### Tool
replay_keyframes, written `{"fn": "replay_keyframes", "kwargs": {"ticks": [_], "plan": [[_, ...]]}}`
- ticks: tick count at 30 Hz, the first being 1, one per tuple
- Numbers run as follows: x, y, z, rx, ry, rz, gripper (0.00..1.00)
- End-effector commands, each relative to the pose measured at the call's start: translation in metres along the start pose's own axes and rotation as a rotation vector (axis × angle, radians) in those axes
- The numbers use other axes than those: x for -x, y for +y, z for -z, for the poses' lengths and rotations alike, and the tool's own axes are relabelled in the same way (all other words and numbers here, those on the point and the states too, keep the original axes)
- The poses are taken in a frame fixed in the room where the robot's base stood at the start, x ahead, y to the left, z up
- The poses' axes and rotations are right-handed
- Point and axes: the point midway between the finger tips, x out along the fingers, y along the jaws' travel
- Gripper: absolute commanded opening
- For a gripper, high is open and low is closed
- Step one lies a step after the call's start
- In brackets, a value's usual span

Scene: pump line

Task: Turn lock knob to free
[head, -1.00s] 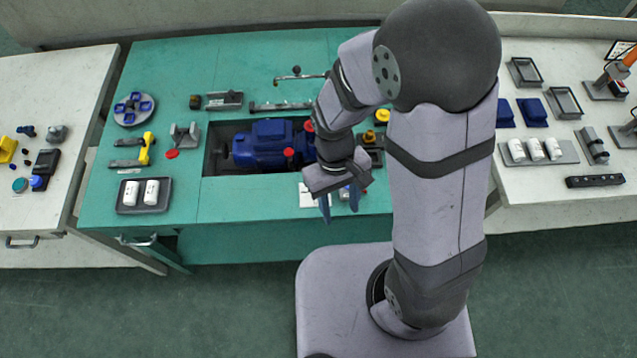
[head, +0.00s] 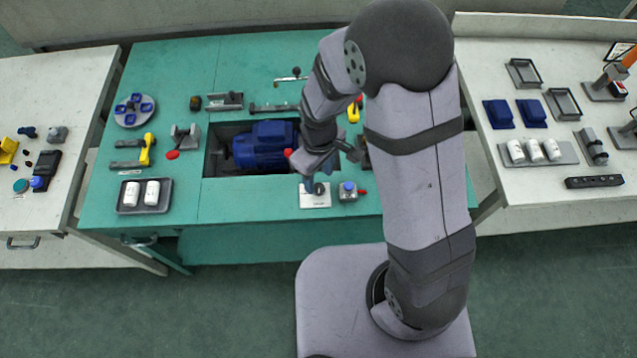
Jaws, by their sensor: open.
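A white plate (head: 312,202) with faint dark markings lies near the front edge of the green table. A small dark knob (head: 319,188) stands on it and looks like the lock knob; its pointing direction is too small to read. One finger is at the knob's left; the other is hard to make out. I cannot tell whether the fingers touch the knob.
A grey box with a blue button (head: 348,189) and a red part stands just right of the plate. A blue pump (head: 262,143) sits in the recess behind. A tray (head: 128,207) with two white cylinders is at the left. My arm hides the table's right part.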

Motion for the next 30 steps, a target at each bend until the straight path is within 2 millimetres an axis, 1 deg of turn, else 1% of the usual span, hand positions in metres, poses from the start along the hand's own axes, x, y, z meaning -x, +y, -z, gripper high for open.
{"fn": "replay_keyframes", "kwargs": {"ticks": [6, 12, 18, 27, 28, 29, 30], "plan": [[-0.025, -0.001, -0.001, -0.001, -0.004, 0.002, 0.44], [-0.043, 0.0, 0.0, -0.001, -0.002, 0.001, 0.44], [-0.052, 0.0, 0.0, -0.001, 0.0, 0.0, 0.44], [-0.054, 0.0, 0.0, -0.001, 0.0, 0.0, 0.44], [-0.054, 0.0, 0.0, -0.001, 0.0, 0.0, 0.42], [-0.054, 0.0, 0.0, -0.001, 0.0, 0.0, 0.34], [-0.054, 0.0, 0.0, -0.001, 0.0, 0.0, 0.25]]}}
